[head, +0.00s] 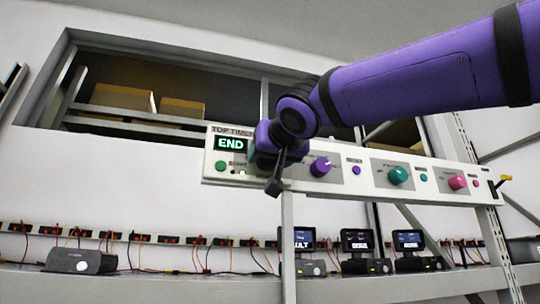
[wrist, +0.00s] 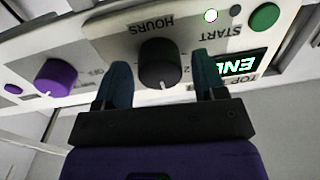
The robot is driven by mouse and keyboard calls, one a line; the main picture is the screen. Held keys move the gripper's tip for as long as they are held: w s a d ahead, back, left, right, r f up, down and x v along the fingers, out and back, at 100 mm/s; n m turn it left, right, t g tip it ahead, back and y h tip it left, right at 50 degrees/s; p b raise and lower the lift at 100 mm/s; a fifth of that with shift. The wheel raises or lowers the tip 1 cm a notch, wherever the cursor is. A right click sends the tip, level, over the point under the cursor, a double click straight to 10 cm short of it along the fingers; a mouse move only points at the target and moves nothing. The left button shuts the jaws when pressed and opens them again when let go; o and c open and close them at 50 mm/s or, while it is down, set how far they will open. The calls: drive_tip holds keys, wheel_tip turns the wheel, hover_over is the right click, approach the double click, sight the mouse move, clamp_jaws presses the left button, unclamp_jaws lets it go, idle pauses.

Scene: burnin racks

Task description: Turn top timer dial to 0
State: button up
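The top timer dial (wrist: 160,64) is a dark round knob with a white pointer mark, under the word HOURS, which appears upside down in the wrist view. The pointer faces the bottom of that picture, toward my gripper. My gripper (wrist: 161,72) is open, with one teal finger on each side of the dial and a small gap visible on both sides. In the head view my gripper (head: 274,182) is in front of the panel and hides the dial. The timer display (head: 231,144) reads END in green; it is partly cut off in the wrist view (wrist: 240,66).
The white panel (head: 343,190) also carries a purple dial (head: 320,167), a teal dial (head: 398,175) and a pink dial (head: 457,183). A green START button (wrist: 264,17) is near the timer display. Below, a shelf (head: 180,286) holds several devices and wires.

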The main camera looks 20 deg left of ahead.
drive_tip(key=c, duration=0.7)
drive_tip(key=shift+c, duration=0.2)
drive_tip(key=shift+n, duration=0.4)
drive_tip(key=shift+s+a+f+n+h, duration=0.1)
drive_tip(key=shift+n+h, duration=0.05)
drive_tip(key=shift+n, duration=3.5)
drive_tip(key=shift+a+n+h, duration=0.1)
drive_tip(key=shift+n+h, duration=0.05)
drive_tip(key=shift+n, duration=3.8)
